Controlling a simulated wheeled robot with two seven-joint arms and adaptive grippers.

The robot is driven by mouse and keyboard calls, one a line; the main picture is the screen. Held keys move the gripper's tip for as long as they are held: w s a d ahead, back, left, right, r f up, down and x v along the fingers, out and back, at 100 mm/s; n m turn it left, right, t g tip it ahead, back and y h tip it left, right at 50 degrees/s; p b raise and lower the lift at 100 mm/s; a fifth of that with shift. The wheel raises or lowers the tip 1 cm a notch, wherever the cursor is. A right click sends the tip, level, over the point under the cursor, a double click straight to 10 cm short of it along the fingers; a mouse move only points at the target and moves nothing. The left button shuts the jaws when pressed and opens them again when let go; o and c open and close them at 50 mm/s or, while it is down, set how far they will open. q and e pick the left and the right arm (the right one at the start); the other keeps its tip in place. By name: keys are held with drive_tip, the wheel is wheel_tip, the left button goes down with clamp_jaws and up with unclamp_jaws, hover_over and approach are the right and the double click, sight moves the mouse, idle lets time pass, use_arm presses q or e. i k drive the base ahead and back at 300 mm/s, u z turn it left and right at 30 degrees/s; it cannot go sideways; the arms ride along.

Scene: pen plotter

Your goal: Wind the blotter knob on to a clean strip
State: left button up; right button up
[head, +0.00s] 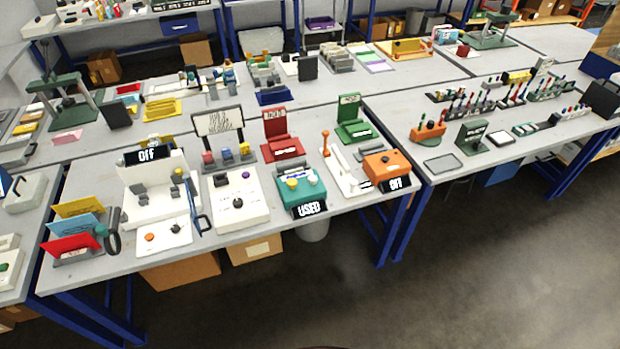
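A teal box (318,198) stands near the front edge of the middle table, and its black sign (308,209) reads USED. I take it to be the blotter, though no label names it. I cannot tell which knob winds the strip. Neither of my grippers is in view.
Left of the teal box is a white plotter panel (252,204) with a dark knob. Right of it are a white base with an orange lever (326,143) and an orange box (387,165) with an OFF sign. A red stand (283,148) is behind. Open floor (330,290) lies in front.

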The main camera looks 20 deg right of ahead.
sight(312, 180)
drive_tip(key=u, duration=0.15)
drive_tip(key=i, duration=1.35)
drive_tip(key=z, duration=0.2)
